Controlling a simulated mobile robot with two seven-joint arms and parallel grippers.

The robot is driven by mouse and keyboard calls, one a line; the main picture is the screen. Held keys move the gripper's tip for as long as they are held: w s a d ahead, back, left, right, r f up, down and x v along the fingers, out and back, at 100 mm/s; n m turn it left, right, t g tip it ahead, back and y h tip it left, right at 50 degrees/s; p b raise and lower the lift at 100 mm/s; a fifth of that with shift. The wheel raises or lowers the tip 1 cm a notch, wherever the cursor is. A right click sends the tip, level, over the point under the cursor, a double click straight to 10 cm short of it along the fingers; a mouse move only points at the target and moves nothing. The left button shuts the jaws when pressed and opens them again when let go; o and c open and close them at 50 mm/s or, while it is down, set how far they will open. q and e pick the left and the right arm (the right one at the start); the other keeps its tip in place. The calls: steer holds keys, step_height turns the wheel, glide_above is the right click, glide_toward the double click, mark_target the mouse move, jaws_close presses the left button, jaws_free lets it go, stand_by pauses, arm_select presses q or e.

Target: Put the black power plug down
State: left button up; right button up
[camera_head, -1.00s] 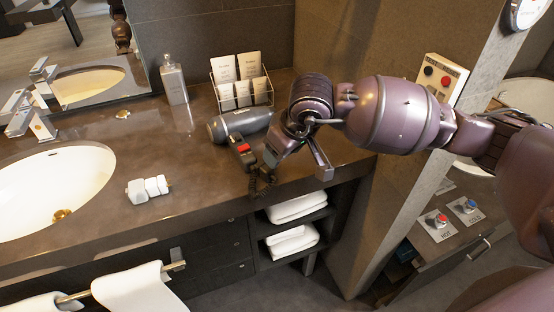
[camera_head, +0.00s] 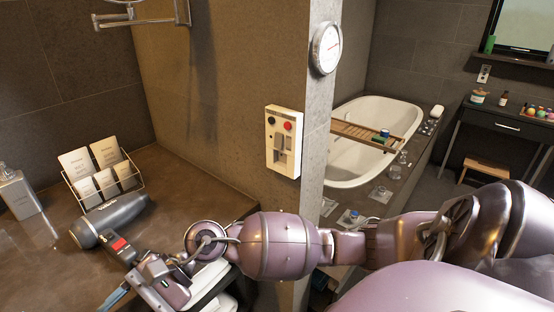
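My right gripper (camera_head: 132,297) reaches in from the right over the counter's front, low in the head view. It is beside the dark handle of a grey hair dryer (camera_head: 118,215), whose red switch faces up. The picture's bottom edge cuts off the fingertips, so I cannot tell whether they are open or hold anything. I cannot make out the black power plug now; it may be hidden by the gripper or below the picture. My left gripper is not in view.
A wire rack of cards (camera_head: 103,175) and a bottle (camera_head: 18,192) stand behind the dryer. A wall panel (camera_head: 284,141) with a black and a red button is on the partition, below a round gauge (camera_head: 326,48). A bathtub (camera_head: 372,120) lies beyond. The counter (camera_head: 185,190) right of the rack is clear.

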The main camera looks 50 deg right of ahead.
steer(key=w+d+f+n+t+h, duration=0.15)
steer(key=d+f+n+t, duration=0.35)
steer(key=n, duration=0.6)
steer(key=d+n+t+h, duration=0.3)
steer(key=n+t, duration=0.4)
steer(key=n, duration=0.4)
steer(key=d+f+n+t+h, duration=0.2)
steer(key=d+f+n+t, duration=0.3)
steer(key=n, duration=0.6)
steer(key=s+d+f+m+g+h, duration=0.3)
steer(key=s+f+m, duration=0.3)
steer(key=f+m, duration=0.2)
steer(key=s+d+f+m+g+h, duration=0.3)
steer(key=s+d+f+m+h, duration=0.2)
steer(key=m, duration=0.8)
step_height(320, 180, down, 3)
steer(key=s, duration=0.2)
steer(key=shift+s+d+m+h, duration=0.3)
steer(key=shift+d+h, duration=0.05)
steer(key=shift+d, duration=0.05)
